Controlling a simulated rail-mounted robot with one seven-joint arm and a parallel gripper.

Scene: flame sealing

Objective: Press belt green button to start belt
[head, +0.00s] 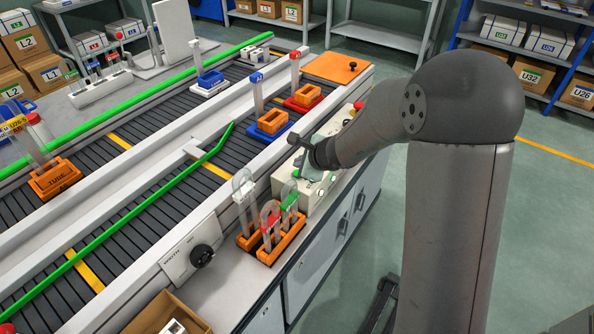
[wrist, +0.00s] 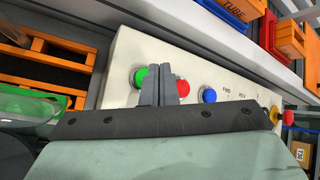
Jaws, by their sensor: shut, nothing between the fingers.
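The control box (head: 322,190) is a cream panel beside the belt, partly hidden by my arm in the head view. In the wrist view the panel (wrist: 122,62) shows the green button (wrist: 140,77), with a red button (wrist: 183,87) and a blue button (wrist: 209,95) to its right. My gripper (wrist: 158,70) is shut and empty. Its fingertips appear between the green and red buttons, overlapping the green button's right edge in the picture. I cannot tell whether they touch the panel or the button. The belt (head: 135,205) carries tubes in coloured holders.
Orange tube racks (head: 280,245) with clear tubes stand just left of the control box. A black width knob (head: 202,255) is on the belt's side. A cardboard box (head: 160,315) sits at the bottom. Shelves with boxes line the back. Floor on the right is clear.

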